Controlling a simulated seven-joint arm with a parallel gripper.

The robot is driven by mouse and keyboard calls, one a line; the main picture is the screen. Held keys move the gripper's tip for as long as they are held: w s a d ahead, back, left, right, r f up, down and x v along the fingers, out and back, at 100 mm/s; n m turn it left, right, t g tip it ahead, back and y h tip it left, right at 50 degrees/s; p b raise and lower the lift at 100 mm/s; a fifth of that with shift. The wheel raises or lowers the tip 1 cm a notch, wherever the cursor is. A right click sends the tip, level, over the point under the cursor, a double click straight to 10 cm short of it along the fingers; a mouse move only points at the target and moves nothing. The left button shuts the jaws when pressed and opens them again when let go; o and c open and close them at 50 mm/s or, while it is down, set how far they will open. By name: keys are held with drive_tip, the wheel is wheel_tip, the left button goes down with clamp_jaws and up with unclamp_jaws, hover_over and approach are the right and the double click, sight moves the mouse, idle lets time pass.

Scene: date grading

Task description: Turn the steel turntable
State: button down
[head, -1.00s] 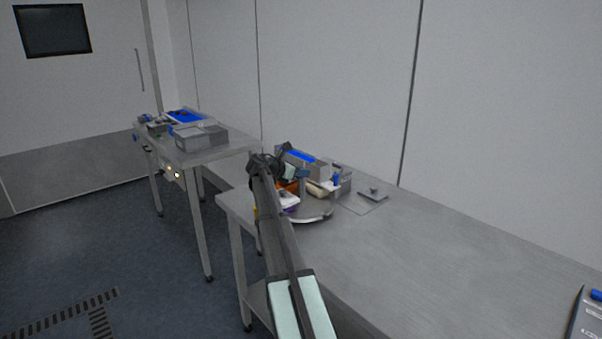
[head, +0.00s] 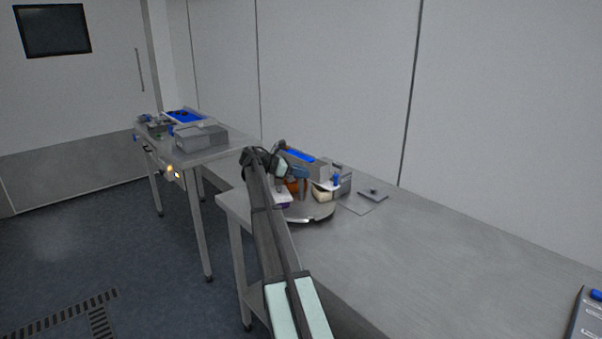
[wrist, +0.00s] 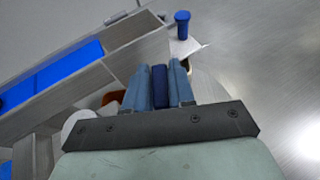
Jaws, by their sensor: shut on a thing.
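The round steel turntable (head: 318,212) stands at the far left end of the long steel bench. It carries an orange item (head: 294,187), a white and purple item (head: 281,200) and a pale block (head: 322,195). My gripper (head: 300,173) is over the turntable. In the wrist view my gripper's light-blue fingers (wrist: 159,82) are shut on a dark blue peg (wrist: 160,84) between them. The peg's lower end is hidden, so I cannot tell what it joins. My arm hides the turntable's left side.
A grey box with a blue top (head: 300,155) stands close behind the gripper. Another blue peg (head: 336,180) stands to its right, beside a small plate (head: 373,194). A side table (head: 215,153) holds grey boxes.

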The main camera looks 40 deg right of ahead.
drive_tip(key=shift+m+g, duration=0.6)
drive_tip(key=shift+g, duration=0.1)
drive_tip(key=c, duration=1)
unclamp_jaws()
drive_tip(key=shift+c, duration=0.2)
drive_tip(key=v, duration=1.4)
drive_tip(key=shift+d+r, duration=0.2)
drive_tip(key=shift+r, duration=0.1)
